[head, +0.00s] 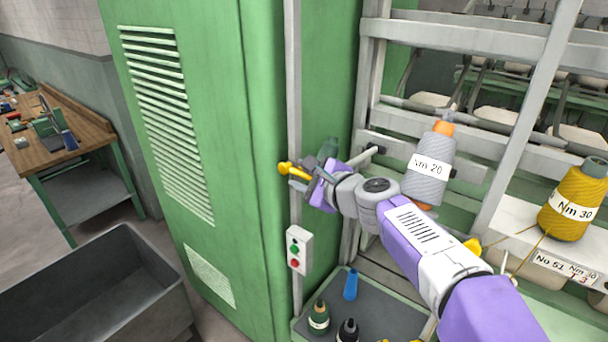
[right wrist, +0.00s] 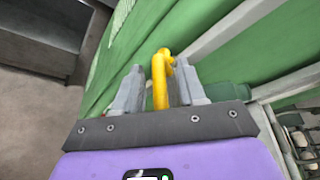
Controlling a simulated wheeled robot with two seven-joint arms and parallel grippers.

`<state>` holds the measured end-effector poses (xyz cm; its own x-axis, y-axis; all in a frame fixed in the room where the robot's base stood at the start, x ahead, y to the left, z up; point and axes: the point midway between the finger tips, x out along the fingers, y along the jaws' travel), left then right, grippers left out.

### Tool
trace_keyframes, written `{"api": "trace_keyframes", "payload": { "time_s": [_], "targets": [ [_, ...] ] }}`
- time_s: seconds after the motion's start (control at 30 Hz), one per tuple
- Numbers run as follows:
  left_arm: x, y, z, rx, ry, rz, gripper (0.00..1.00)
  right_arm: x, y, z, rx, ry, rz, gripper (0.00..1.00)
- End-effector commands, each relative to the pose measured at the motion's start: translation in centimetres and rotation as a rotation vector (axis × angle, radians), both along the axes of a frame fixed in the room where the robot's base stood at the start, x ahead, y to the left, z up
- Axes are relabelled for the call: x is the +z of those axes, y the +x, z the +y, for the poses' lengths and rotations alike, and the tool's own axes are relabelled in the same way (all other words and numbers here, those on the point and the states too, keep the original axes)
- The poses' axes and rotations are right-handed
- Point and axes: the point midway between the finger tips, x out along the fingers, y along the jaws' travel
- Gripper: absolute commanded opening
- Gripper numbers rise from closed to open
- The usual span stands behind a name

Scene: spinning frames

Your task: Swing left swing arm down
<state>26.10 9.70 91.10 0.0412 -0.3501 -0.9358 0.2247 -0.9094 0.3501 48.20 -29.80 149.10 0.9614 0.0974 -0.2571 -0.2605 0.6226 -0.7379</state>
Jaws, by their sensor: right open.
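A yellow bar with a rounded, bent end, which looks like the grip of the left swing arm, shows in the head view (head: 287,168) by the green cabinet's edge. In the right wrist view the yellow grip (right wrist: 161,88) stands between the two grey fingers, with a gap visible at its sides. My right gripper (head: 309,170) is open around it; its fingers also show in the right wrist view (right wrist: 160,72). The rest of the swing arm is largely hidden behind my gripper and wrist. My left gripper is out of view.
The green cabinet (head: 190,40) stands close on the left, with a grey post and a button box (head: 299,250). A grey bobbin (head: 431,166) and a yellow bobbin (head: 573,205) sit on the frame at right. A tray (head: 385,312) with bottles lies below.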

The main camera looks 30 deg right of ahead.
Motion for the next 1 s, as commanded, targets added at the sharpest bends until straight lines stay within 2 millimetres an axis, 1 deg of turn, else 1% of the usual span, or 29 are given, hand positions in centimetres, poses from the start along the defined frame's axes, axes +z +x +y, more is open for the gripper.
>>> {"api": "trace_keyframes", "payload": {
  "time_s": [0.1, 0.13, 0.3, 0.37, 0.4, 0.77, 0.87, 1.0],
  "targets": [
    [0.0, 0.0, 0.0, 0.000, 0.000, 0.000, 0.00, 0.0, 0.0, 0.0, 0.000, 0.000, 0.000, 0.40],
    [0.0, 0.0, 0.0, 0.000, 0.000, 0.000, 0.00, 0.0, 0.0, 0.0, 0.000, 0.000, 0.000, 0.37],
    [0.0, 0.0, 0.0, 0.000, 0.000, 0.000, 0.00, 0.0, 0.0, 0.0, 0.000, 0.000, 0.000, 0.11],
    [0.0, 0.0, 0.0, 0.000, 0.000, 0.000, 0.00, 0.0, 0.0, 0.0, 0.001, 0.000, 0.001, 0.02],
    [0.0, 0.0, 0.0, 0.000, 0.000, 0.000, 0.00, 0.0, 0.0, 0.0, 0.001, 0.000, 0.001, 0.00],
    [-0.2, 0.0, 0.0, 0.000, 0.000, 0.000, 0.00, -0.2, 0.0, 0.0, 0.001, -0.003, 0.000, 0.00],
    [-0.8, 0.0, 0.0, 0.000, 0.000, 0.000, 0.00, -0.6, -0.1, 0.1, 0.002, -0.010, -0.003, 0.00],
    [-2.3, 0.0, 0.0, 0.000, 0.000, 0.000, 0.00, -1.8, -0.2, 0.4, 0.004, -0.030, -0.011, 0.00]
  ]
}}
